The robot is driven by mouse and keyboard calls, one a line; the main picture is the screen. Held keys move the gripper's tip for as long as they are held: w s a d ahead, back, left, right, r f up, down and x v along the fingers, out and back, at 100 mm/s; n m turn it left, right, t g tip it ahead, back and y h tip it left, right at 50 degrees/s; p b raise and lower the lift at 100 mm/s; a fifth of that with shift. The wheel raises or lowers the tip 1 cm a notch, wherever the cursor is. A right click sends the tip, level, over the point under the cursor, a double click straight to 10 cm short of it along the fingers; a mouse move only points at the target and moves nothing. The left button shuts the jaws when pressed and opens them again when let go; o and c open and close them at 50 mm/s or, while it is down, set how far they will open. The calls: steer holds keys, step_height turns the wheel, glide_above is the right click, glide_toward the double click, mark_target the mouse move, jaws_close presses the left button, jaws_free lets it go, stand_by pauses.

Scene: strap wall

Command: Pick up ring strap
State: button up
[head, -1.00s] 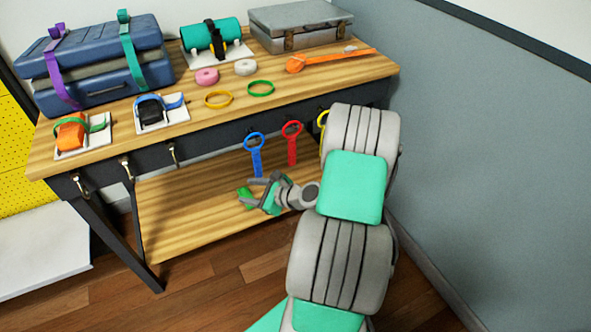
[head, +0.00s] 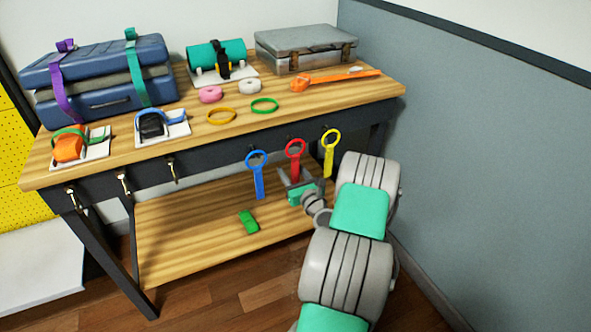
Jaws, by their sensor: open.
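Three ring straps hang in a row from the dark front edge of the workbench. The blue ring strap (head: 258,178) is on the left, the red ring strap (head: 295,160) in the middle and the yellow ring strap (head: 329,158) on the right. My gripper (head: 301,178) is open just below the red ring. The red strap's lower end is partly hidden by the gripper.
A green block (head: 249,221) lies on the lower shelf (head: 180,235). Empty hooks (head: 124,182) line the bench front at left. The benchtop (head: 240,140) holds cases, rolls, loose rings and strapped items. A grey wall (head: 480,170) stands close at right.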

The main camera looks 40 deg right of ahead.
jaws_close()
stand_by(0.5)
